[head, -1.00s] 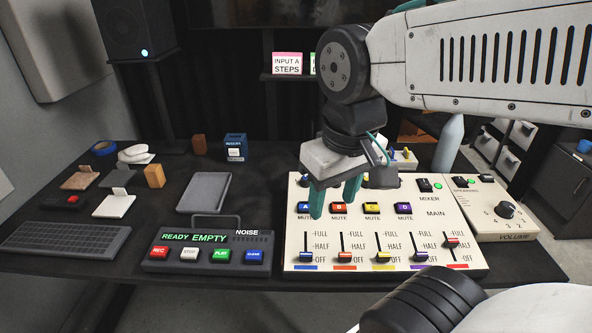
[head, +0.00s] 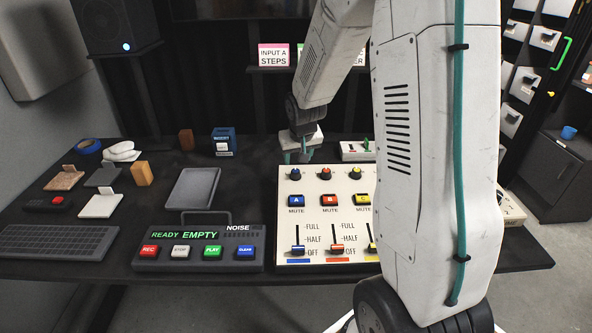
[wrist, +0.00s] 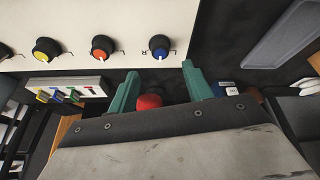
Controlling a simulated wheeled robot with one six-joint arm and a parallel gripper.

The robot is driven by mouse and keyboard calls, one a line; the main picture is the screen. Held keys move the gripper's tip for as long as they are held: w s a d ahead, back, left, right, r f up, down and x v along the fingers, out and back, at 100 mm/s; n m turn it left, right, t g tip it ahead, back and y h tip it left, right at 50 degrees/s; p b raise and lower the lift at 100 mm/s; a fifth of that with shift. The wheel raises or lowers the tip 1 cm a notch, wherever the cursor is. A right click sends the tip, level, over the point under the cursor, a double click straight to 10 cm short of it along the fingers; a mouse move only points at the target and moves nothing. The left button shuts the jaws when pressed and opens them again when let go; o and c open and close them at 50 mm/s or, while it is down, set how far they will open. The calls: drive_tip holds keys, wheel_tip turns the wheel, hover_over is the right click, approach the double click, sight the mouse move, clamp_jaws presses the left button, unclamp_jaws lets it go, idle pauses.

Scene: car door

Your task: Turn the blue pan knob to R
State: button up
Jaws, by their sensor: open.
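The blue pan knob (head: 295,174) is at the back left of the cream mixer panel (head: 272,215), the leftmost of a row of knobs. In the wrist view the blue knob (wrist: 160,47) has L and R printed beside it, with a light mark on its lower edge. My gripper (head: 302,157) is at the mixer's back edge, just behind the blue knob. In the wrist view my gripper's green fingers (wrist: 159,70) are open, with tips apart and just short of the knob, which lies roughly between their lines. Nothing is held.
The orange-red knob (wrist: 103,48) and yellow knob (wrist: 46,49) stand beside the blue one. A red round object (wrist: 150,101) shows between the fingers, beyond the panel. A recorder (head: 200,248) and grey tray (head: 193,188) lie left. My arm hides the mixer's right side.

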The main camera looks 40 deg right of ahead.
sight(296, 171)
drive_tip(key=x, duration=0.7)
drive_tip(key=shift+w+d+f, duration=0.1)
drive_tip(key=shift+w+f, duration=0.05)
drive_tip(key=shift+f, duration=0.2)
drive_tip(key=shift+c, duration=0.3)
drive_tip(key=c, duration=0.9)
